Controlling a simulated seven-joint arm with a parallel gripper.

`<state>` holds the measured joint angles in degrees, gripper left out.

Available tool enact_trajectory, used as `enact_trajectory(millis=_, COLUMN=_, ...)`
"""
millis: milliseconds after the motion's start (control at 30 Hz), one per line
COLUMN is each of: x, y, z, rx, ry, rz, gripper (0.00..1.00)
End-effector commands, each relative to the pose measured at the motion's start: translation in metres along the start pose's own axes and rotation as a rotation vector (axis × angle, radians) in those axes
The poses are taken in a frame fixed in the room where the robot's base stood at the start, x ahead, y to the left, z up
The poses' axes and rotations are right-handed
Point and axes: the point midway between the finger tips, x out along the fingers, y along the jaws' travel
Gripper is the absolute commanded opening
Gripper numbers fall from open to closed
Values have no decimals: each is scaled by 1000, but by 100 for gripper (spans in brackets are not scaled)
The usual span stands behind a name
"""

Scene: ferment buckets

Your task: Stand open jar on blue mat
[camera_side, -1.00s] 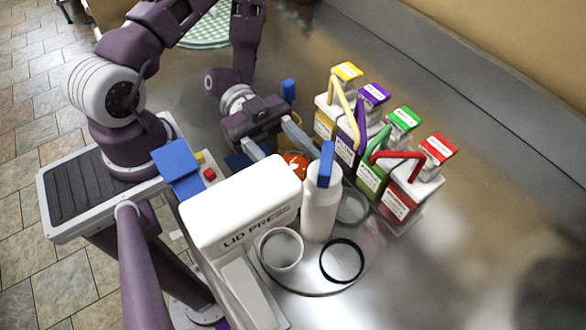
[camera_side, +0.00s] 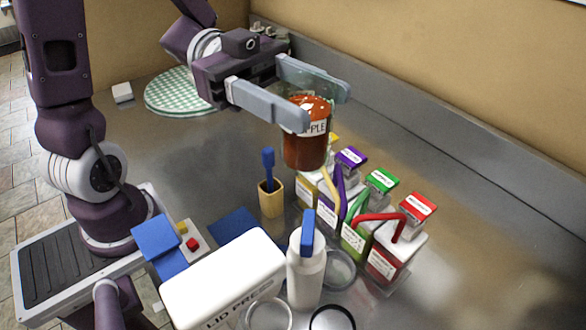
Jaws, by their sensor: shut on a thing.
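An open jar (camera_side: 306,150) with orange-brown contents and a white label ending in "PPLE" is held upright in the air. My gripper (camera_side: 312,112) is shut on it near its top, one finger on each side. The jar hangs above and behind the row of coloured buckets. The blue mat (camera_side: 236,224) lies flat on the counter, left of and below the jar in the picture. The white lid press hides part of the mat's near side.
Several buckets with coloured lids, including a red one (camera_side: 419,206), stand at the right. The lid press (camera_side: 225,280), a white bottle (camera_side: 306,275) and a wooden holder (camera_side: 271,200) with a blue-handled tool stand near the mat. A green checked cloth (camera_side: 180,92) lies at the back.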

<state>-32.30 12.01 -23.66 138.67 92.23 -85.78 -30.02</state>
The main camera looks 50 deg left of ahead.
Motion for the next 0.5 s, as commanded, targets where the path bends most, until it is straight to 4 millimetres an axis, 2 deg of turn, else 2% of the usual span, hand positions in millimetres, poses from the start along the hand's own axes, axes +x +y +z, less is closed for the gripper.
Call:
enact_trajectory(millis=100, x=8, y=-26, z=-42, rx=20, ry=-1, rz=-94, gripper=0)
enact_trajectory(millis=200, x=10, y=-57, z=-74, rx=15, ry=1, rz=-223, gripper=0)
enact_trajectory(millis=267, x=9, y=-82, z=-84, rx=7, ry=2, rz=-330, gripper=0)
enact_trajectory(millis=333, x=5, y=-114, z=-82, rx=-4, ry=2, rz=-472, gripper=0)
enact_trajectory(millis=400, x=0, y=-142, z=-70, rx=-13, ry=-1, rz=-605, gripper=0)
enact_trajectory(millis=500, x=-7, y=-171, z=-50, rx=-15, ry=-4, rz=-748, gripper=0)
